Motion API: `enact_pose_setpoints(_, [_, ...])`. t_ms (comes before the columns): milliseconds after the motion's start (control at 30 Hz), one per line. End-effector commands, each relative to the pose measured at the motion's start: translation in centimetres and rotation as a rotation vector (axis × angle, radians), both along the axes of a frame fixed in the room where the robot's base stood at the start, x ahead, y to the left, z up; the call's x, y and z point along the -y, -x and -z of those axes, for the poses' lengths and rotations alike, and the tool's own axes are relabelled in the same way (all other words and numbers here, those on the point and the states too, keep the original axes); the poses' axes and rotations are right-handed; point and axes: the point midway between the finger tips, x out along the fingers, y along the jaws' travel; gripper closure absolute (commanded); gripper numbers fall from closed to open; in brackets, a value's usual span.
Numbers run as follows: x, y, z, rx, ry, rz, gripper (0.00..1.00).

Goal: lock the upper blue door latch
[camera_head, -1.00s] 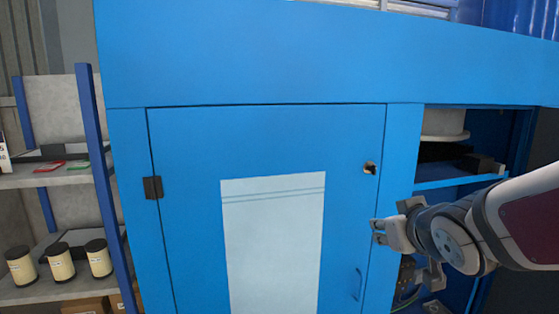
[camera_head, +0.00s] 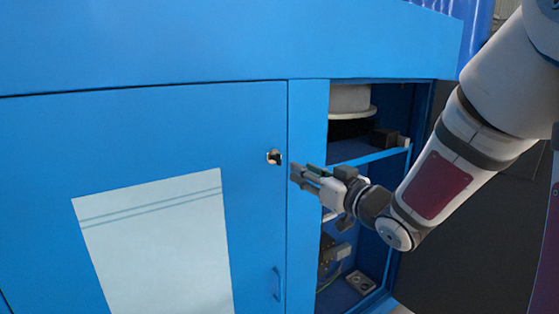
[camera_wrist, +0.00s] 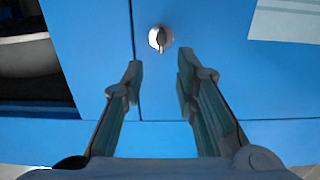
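The upper latch (camera_head: 274,157) is a small silver and dark knob near the right edge of the closed blue door (camera_head: 255,220). In the wrist view the latch (camera_wrist: 160,39) shows as a round silver knob with a raised grip, just beyond my fingertips. My gripper (camera_head: 296,174) is just right of the latch in the head view. In the wrist view my gripper (camera_wrist: 158,75) has its two fingers apart with nothing between them. The latch appears roughly centred between the fingers, and no contact is visible.
A handle (camera_head: 276,284) sits lower on the same door. A pale panel (camera_head: 155,240) is on the door's face. Right of the door, an open compartment (camera_head: 345,155) holds a shelf and equipment. The space before the door around the latch is clear.

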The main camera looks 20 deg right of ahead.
Motion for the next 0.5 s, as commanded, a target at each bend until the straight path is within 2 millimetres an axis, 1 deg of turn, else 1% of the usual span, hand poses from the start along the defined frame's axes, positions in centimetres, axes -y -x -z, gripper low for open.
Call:
enact_pose_setpoints(33, [-0.4,-1.1,0.1,0.001,-0.001,-0.002,0.72])
enact_pose_setpoints(300, [-2.0,-6.0,0.0,0.0,-0.001,-0.001,0.72])
enact_pose_setpoints(500, [-2.8,-8.4,0.1,0.0,-0.001,0.0,0.72])
